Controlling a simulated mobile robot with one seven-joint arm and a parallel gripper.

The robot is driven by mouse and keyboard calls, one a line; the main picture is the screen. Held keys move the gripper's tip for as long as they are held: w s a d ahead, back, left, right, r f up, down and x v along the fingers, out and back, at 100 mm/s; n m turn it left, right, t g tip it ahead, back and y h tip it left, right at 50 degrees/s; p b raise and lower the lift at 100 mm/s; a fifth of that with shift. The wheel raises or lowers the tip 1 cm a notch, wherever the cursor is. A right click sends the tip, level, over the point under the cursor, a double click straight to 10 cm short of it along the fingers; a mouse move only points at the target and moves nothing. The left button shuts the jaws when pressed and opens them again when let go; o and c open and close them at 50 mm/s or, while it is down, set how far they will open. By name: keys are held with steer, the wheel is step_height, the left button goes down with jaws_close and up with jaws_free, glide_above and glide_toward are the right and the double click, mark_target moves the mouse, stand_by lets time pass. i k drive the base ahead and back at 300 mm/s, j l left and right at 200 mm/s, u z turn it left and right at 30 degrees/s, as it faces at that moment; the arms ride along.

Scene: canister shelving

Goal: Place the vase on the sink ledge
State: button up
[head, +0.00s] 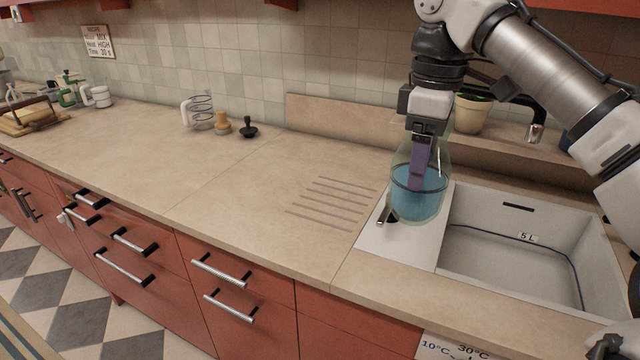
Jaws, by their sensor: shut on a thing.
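A clear, rounded glass vase (425,203) with a blue lower part is at my gripper, in the head view right of centre. My gripper (420,172) points down and is shut on the vase; its purple finger shows through or in front of the glass. The vase is roughly upright over the white flat left part of the sink (385,243). I cannot tell whether its base touches that surface. A raised beige ledge (555,152) runs behind the sink basin, partly hidden by my arm.
A potted plant (470,112) and a black faucet (536,132) stand at the ledge. A dark-tipped item (386,214) lies beside the vase. The counter's middle is clear.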

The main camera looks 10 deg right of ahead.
mark_target(519, 135)
steer(key=i+j, duration=0.15)
steer(key=i, duration=0.35)
steer(key=i+j, duration=0.15)
steer(key=i, duration=0.4)
